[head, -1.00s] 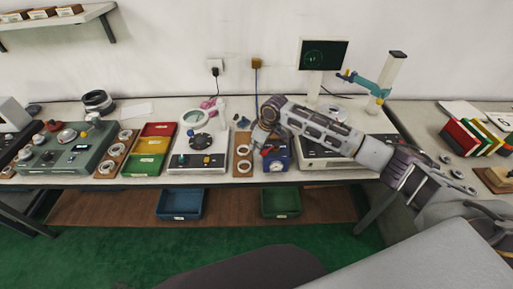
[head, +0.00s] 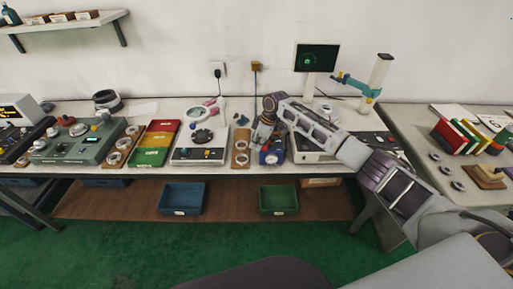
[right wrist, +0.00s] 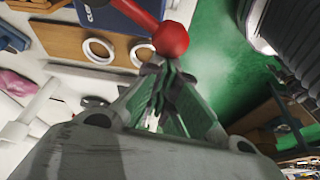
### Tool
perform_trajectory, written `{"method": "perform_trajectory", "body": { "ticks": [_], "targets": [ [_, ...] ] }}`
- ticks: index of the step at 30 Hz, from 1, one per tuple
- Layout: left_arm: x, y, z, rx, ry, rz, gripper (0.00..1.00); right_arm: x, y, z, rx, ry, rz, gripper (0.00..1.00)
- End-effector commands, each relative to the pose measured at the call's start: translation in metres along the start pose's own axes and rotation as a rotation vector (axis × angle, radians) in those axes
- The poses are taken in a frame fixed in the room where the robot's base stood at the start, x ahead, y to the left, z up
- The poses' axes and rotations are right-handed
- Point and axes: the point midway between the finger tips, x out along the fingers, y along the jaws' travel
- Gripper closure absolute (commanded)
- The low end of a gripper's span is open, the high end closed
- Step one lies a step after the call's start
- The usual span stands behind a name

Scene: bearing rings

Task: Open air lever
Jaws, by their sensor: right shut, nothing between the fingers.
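The air lever is a red arm with a red ball knob (right wrist: 171,39), running from a blue box (right wrist: 100,14) at the top of the right wrist view. In the head view the blue box with its round gauge (head: 271,157) stands at the front edge of the bench. My right gripper (head: 258,146) points down just left of the box, partly hiding it. In the right wrist view its shut, empty fingertips (right wrist: 160,72) are close to the ball; I cannot tell whether they touch it. My left gripper is not in view.
Left of the box lies a wooden board with pale rings (head: 240,148), then a white control unit (head: 199,150) and coloured trays (head: 155,143). A grey device (head: 318,150) stands to the right. Blue (head: 183,198) and green (head: 279,199) bins sit below the bench.

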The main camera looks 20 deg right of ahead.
Motion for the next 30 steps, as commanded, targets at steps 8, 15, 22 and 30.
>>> {"method": "perform_trajectory", "body": {
  "ticks": [8, 15, 22, 30],
  "targets": [
    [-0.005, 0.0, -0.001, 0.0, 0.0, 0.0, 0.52, -0.003, 0.001, 0.005, -0.135, 0.001, -0.046, 1.0],
    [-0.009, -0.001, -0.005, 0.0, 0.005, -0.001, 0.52, -0.005, -0.004, 0.014, -0.242, -0.001, -0.08, 1.0],
    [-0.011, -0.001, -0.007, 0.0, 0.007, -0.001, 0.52, -0.007, -0.006, 0.019, -0.306, 0.0, -0.101, 1.0],
    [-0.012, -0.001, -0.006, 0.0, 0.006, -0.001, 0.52, -0.007, -0.007, 0.021, -0.327, 0.0, -0.108, 1.0]
  ]
}}
